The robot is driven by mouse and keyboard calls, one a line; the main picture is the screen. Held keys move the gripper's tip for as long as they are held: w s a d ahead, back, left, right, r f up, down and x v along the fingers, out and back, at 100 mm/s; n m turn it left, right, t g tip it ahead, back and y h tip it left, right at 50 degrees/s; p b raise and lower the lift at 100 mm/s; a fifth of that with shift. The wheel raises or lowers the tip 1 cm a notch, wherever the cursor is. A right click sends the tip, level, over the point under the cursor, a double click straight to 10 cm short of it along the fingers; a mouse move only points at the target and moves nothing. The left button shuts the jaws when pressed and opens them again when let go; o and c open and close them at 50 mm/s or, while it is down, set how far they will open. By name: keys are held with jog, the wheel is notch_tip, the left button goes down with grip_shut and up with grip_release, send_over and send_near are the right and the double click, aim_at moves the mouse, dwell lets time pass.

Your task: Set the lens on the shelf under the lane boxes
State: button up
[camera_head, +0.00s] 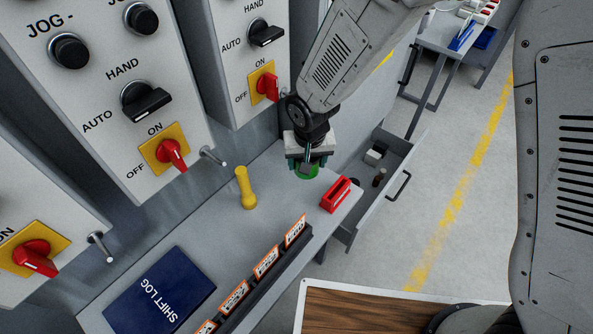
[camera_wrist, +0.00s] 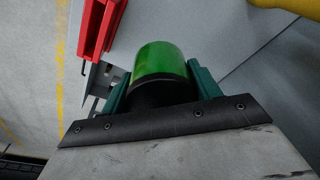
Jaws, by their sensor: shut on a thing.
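My gripper (camera_head: 308,163) is shut on a green lens (camera_head: 306,171) with a black lower part. The lens also shows between the teal fingers in the wrist view (camera_wrist: 160,62). It is over the right part of the grey shelf (camera_head: 225,225), below the lane boxes (camera_head: 235,60). I cannot tell whether the lens touches the shelf. The lane boxes carry black knobs and red ON/OFF switches on yellow plates.
A yellow handled object (camera_head: 244,188) stands left of my gripper, and a red slotted block (camera_head: 336,195) lies to its right. A blue shift log (camera_head: 160,292) and a rack of orange-edged tags (camera_head: 265,262) lie nearer. An open drawer (camera_head: 377,185) juts out at right.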

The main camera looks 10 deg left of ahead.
aim_at(297, 178)
jog(key=shift+w+a, duration=0.5)
jog(key=shift+a, duration=0.4)
notch_tip(297, 178, down, 2)
jog(key=shift+w+a+f, duration=0.1)
jog(key=shift+f, duration=0.85)
jog(key=shift+w+a+f, duration=0.15)
jog(key=shift+a+f, duration=0.05)
jog(key=shift+f, duration=0.6)
jog(key=shift+w+a+f, duration=0.1)
jog(key=shift+a+f, duration=0.05)
jog(key=shift+f, duration=0.6)
jog(key=shift+f, duration=0.15)
jog(key=o, duration=1)
jog(key=r, duration=0.4)
jog(key=s+r, duration=0.1)
jog(key=r, duration=0.7)
jog(key=shift+s+d+r, duration=0.1)
jog(key=shift+s+d, duration=0.1)
jog(key=shift+s, duration=0.2)
